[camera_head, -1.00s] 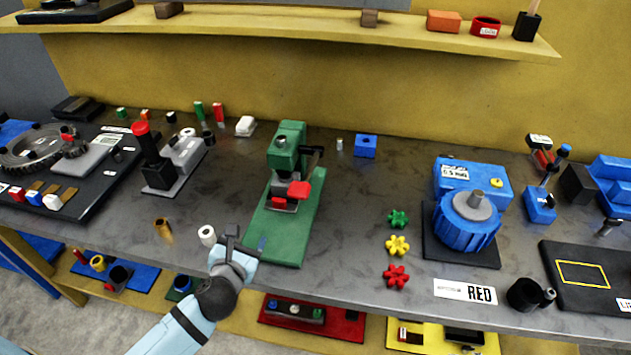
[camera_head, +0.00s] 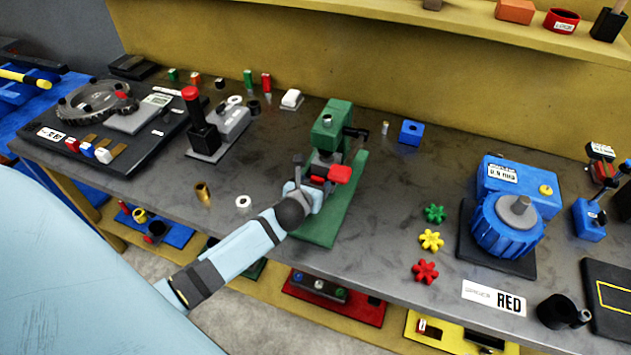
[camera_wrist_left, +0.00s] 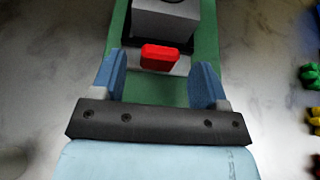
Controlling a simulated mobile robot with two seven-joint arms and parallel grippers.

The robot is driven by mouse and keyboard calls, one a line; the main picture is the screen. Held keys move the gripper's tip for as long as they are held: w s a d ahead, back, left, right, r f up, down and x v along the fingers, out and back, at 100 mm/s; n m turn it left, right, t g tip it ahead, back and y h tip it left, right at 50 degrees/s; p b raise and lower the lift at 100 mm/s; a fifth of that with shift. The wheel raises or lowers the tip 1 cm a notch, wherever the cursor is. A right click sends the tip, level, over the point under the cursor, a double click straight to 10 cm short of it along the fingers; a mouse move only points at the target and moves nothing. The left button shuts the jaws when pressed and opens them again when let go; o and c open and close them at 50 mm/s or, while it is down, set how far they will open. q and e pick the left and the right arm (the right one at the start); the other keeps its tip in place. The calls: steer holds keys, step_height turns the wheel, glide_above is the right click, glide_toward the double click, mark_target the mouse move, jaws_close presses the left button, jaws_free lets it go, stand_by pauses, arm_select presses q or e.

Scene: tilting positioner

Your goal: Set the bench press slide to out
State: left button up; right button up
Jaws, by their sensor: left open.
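The bench press is the green stand (camera_head: 328,128) with a long green base plate, near the middle of the bench. A red block-shaped handle (camera_head: 339,174) sticks out at the front of its grey slide. In the left wrist view the red handle (camera_wrist_left: 161,57) lies ahead of the fingers, roughly centred between them, with the grey slide block (camera_wrist_left: 165,20) behind it. My left gripper (camera_wrist_left: 161,80) is open and empty, low over the green base. In the head view my left gripper (camera_head: 305,190) is just in front of the press and hides part of it. My right gripper is not in view.
A red-knobbed lever device (camera_head: 205,125) stands to the left. A small white ring (camera_head: 243,202) and brass cylinder (camera_head: 203,193) lie left of my arm. Coloured star knobs (camera_head: 431,240) and a blue rotary machine (camera_head: 505,220) are to the right. A shelf (camera_head: 470,32) runs behind.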

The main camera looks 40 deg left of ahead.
arm_select(q)
steer(key=shift+x, duration=0.95)
steer(key=shift+c, duration=0.2)
